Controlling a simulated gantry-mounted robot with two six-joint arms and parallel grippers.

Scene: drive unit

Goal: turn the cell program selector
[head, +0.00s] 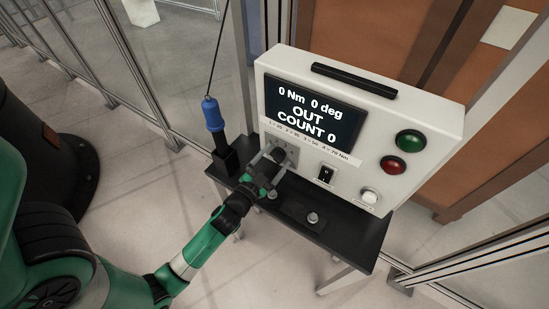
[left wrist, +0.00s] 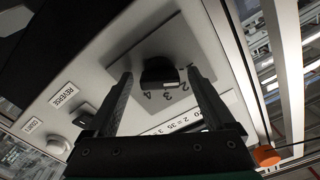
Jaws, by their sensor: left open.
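The program selector (left wrist: 158,72) is a black knob on a grey square plate, with the numbers 2, 3 and 4 printed beside it in the left wrist view. In the head view its plate (head: 290,149) sits low on the left of the white control box (head: 420,119), and my gripper largely hides the knob. My left gripper (head: 272,158) is open in front of the plate. In the left wrist view its two fingers (left wrist: 160,76) stand on either side of the knob, with gaps visible. I cannot tell how deep the fingertips reach. My right gripper is not in view.
The box screen (head: 311,112) reads "0 Nm 0 deg OUT COUNT 0". A rocker switch (head: 326,175), white knob (head: 369,196), red button (head: 393,165) and green button (head: 409,140) lie to the right. A blue-handled tool (head: 212,114) stands left of the box on the black table (head: 352,236).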

